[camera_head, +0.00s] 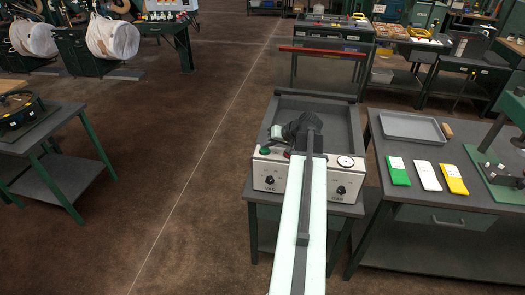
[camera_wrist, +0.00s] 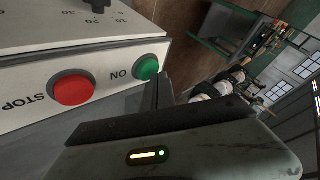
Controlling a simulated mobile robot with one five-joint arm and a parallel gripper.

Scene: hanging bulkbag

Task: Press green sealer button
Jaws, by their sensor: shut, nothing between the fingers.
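The sealer (camera_head: 318,108) stands on a dark table, its clear lid with a red bar raised. Its green button (camera_head: 265,151) is on the left of the pale front panel in the head view. In the wrist view the green button (camera_wrist: 147,68), marked ON, sits right of the red STOP button (camera_wrist: 72,90); the panel looks upside down. My gripper (camera_wrist: 162,90) is shut and empty, its dark fingers close beside the green button. I cannot tell whether they touch it. In the head view my arm covers the middle of the panel, and the fingertips are hard to make out.
Two black knobs (camera_head: 341,190) and a round dial (camera_head: 345,161) are on the same panel. The table at right holds a grey tray (camera_head: 411,127) and green, white and yellow packs (camera_head: 427,175). Open floor (camera_head: 165,150) lies to the left.

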